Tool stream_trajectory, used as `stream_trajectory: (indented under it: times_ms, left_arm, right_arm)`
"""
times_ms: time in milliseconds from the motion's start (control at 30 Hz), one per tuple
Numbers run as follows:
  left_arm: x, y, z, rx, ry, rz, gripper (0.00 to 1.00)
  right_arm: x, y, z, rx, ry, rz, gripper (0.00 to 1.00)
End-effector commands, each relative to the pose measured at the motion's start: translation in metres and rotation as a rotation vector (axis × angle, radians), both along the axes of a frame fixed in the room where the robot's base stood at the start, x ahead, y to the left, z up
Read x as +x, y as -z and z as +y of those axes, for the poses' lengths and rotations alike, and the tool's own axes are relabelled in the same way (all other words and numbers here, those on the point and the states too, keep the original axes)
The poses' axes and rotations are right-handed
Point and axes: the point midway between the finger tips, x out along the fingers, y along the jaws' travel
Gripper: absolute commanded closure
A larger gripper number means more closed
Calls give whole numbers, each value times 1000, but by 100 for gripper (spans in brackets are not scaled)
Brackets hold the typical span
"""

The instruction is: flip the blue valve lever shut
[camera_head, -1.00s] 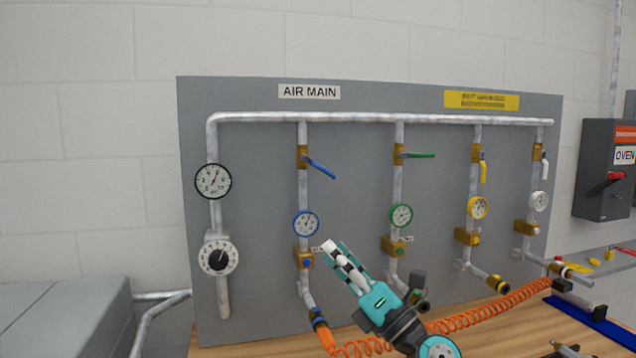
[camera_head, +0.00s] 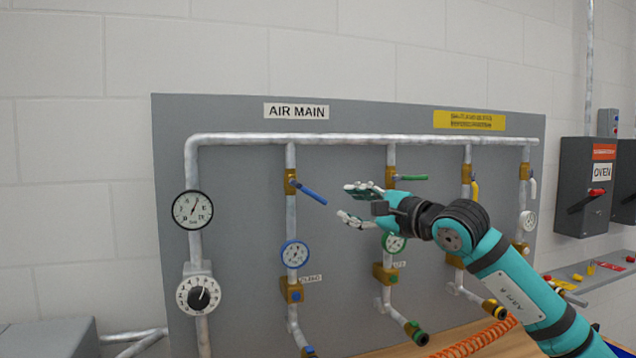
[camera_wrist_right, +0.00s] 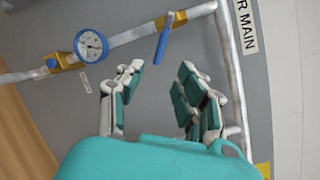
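The blue valve lever (camera_head: 312,195) sticks out from a brass valve (camera_head: 290,182) on the second pipe from the left, slanting down to the right. In the right wrist view the blue lever (camera_wrist_right: 163,40) lies beyond the fingertips, roughly in line with the gap between them. My right gripper (camera_head: 350,203) is open and empty, to the right of the lever and apart from it. Its spread fingers also show in the right wrist view (camera_wrist_right: 160,73). My left gripper is not in view.
A green lever (camera_head: 413,178) is close behind my right fingers, with yellow (camera_head: 475,190) and white (camera_head: 533,188) levers further right. A blue-rimmed gauge (camera_head: 295,254) sits below the blue lever.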

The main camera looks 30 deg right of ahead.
Motion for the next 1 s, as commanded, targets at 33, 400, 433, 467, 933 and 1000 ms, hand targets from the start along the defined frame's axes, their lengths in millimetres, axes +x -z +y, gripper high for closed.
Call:
stream_trajectory:
  times_ms: [33,400,433,467,933,1000]
  left_arm:
    - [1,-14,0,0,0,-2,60]
    - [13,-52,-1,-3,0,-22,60]
    - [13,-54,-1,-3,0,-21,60]
    - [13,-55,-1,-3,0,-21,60]
    - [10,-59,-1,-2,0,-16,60]
    - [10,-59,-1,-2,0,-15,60]
  right_arm:
    - [12,-8,1,8,-3,-1,64]
    - [86,-4,10,4,-1,1,64]
    - [90,-4,10,5,-2,-1,64]
    - [94,-3,10,5,0,-1,64]
    - [109,1,12,1,-1,0,64]
    - [109,1,12,1,-1,0,71]
